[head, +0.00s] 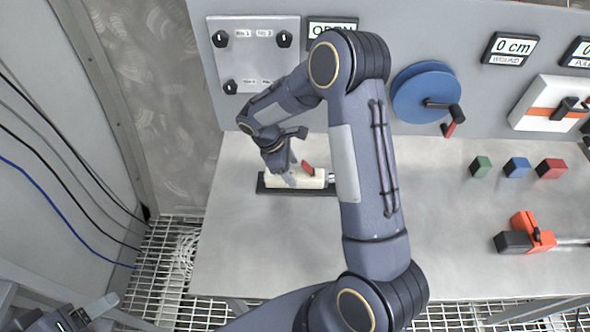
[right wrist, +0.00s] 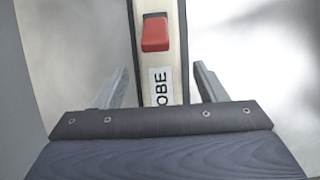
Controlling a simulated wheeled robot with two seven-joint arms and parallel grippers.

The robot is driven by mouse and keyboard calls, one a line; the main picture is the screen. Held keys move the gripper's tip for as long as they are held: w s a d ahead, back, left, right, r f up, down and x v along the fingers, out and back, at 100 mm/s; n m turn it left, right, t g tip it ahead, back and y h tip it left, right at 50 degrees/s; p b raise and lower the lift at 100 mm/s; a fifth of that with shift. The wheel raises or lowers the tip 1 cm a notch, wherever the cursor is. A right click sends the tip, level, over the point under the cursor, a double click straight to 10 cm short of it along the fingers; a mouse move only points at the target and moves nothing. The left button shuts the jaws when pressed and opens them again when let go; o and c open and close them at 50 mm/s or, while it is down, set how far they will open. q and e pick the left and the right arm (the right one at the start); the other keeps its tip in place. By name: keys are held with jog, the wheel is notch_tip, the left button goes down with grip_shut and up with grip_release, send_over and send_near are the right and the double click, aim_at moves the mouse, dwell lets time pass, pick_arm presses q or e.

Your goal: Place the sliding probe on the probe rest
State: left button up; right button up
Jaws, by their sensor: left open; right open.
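The sliding probe (head: 312,181) is a cream bar with a red slider and a metal tip at its right end. It lies on a dark, shallow tray (head: 262,188) on the bench; I cannot tell whether this is the probe rest. My right gripper (head: 291,172) is at the probe's left half, partly hiding it. In the right wrist view the open fingers (right wrist: 160,72) stand either side of the probe (right wrist: 148,84), with gaps, near a label ending in "OBE". My left gripper (head: 88,314) is open and empty at the lower left, away from the bench.
An orange clamp-like tool (head: 530,232) with a black block and metal rod lies at the right. Green (head: 481,166), blue (head: 516,167) and red (head: 551,168) blocks stand behind it. A blue reel (head: 420,92) is on the back panel. The bench front is clear.

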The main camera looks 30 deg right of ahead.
jog(key=p+v, duration=0.1)
jog(key=v, duration=0.3)
jog(key=shift+w+r, duration=0.1)
jog(key=shift+r, duration=0.15)
jog(key=v, duration=0.3)
jog(key=shift+a, duration=0.1)
jog(key=s+d+r+m+t+y, duration=0.1)
jog(key=s+r+m+y, duration=0.15)
jog(key=s+r, duration=0.4)
pick_arm(q)
notch_tip(320, 180, up, 2)
pick_arm(e)
jog(key=s+a+r+m+t+y, duration=0.2)
jog(key=s+r+m+t, duration=0.1)
jog(key=s, duration=0.6)
jog(key=s+a+r+m+t+y, duration=0.2)
jog(key=s+r+m, duration=0.3)
jog(key=s+m, duration=0.3)
jog(key=shift+s+a+r+t+y, duration=0.35)
jog(key=shift+s+t+y, duration=0.15)
jog(key=shift+t, duration=0.4)
